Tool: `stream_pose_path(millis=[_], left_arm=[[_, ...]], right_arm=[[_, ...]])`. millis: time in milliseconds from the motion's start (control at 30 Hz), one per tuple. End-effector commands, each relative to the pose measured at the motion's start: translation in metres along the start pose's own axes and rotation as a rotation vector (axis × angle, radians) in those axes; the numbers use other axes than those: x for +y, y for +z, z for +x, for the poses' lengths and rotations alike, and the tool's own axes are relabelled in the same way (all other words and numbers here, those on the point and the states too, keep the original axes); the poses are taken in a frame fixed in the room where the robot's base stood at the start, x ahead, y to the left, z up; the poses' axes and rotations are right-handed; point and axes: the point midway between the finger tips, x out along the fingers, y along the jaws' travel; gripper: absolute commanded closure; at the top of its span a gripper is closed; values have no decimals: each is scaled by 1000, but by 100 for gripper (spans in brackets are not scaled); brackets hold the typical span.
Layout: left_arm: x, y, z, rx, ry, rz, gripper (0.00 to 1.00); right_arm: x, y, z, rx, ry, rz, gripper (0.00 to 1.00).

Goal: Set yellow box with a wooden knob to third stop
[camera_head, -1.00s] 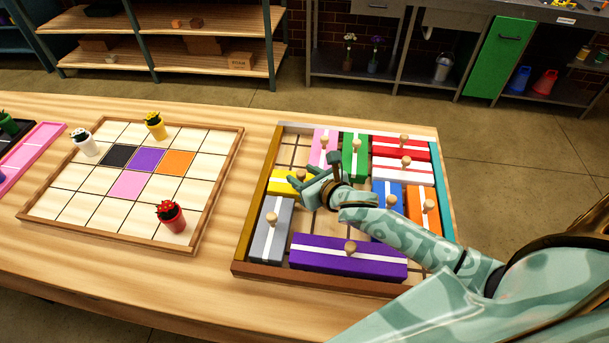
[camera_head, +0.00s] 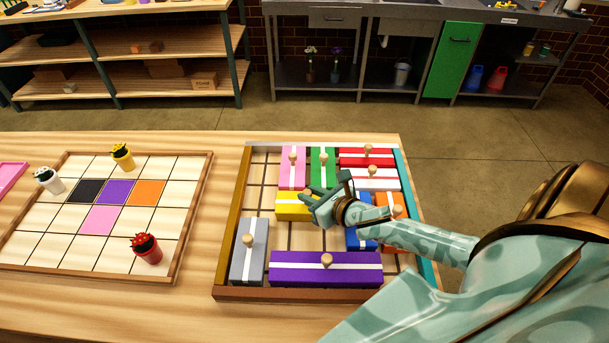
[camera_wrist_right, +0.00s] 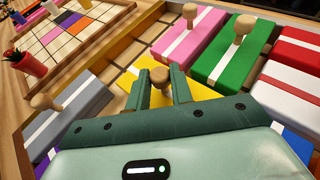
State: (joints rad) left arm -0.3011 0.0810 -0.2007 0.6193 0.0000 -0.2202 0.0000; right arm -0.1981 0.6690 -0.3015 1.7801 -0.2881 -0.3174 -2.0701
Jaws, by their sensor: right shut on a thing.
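The yellow box (camera_head: 291,209) with a white stripe lies in the framed sliding-block tray (camera_head: 231,222), toward its left middle, with a bare grid strip between it and the left wall. My right gripper (camera_head: 312,197) is over the box, and its hand hides the box's right part in the head view. In the right wrist view, the two fingers (camera_wrist_right: 160,88) are shut around the wooden knob (camera_wrist_right: 160,76) of the yellow box (camera_wrist_right: 189,88). My left gripper is not in view.
Pink (camera_head: 292,176) and green (camera_head: 322,178) blocks lie behind the yellow box. A grey block (camera_head: 249,262) and a purple block (camera_head: 320,275) lie in front. Blue (camera_head: 357,240) and orange blocks are to the right. A tile board with small pots (camera_head: 147,250) stands left.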

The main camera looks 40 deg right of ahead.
Motion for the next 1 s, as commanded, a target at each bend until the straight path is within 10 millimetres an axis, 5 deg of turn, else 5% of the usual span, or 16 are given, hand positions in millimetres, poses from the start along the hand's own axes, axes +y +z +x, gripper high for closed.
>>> stream_pose_path(millis=[100, 133, 200, 667, 1000], left_arm=[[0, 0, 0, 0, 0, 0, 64], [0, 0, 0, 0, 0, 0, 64], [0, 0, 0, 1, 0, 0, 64], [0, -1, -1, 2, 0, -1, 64], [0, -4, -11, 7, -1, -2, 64]], right_arm=[[0, 0, 0, 0, 0, 0, 100], [0, 0, 0, 0, 0, 0, 72], [0, 0, 0, 0, 0, 0, 56], [0, 0, -4, 1, 0, 0, 56], [1, -1, -77, 5, 1, 0, 56]])
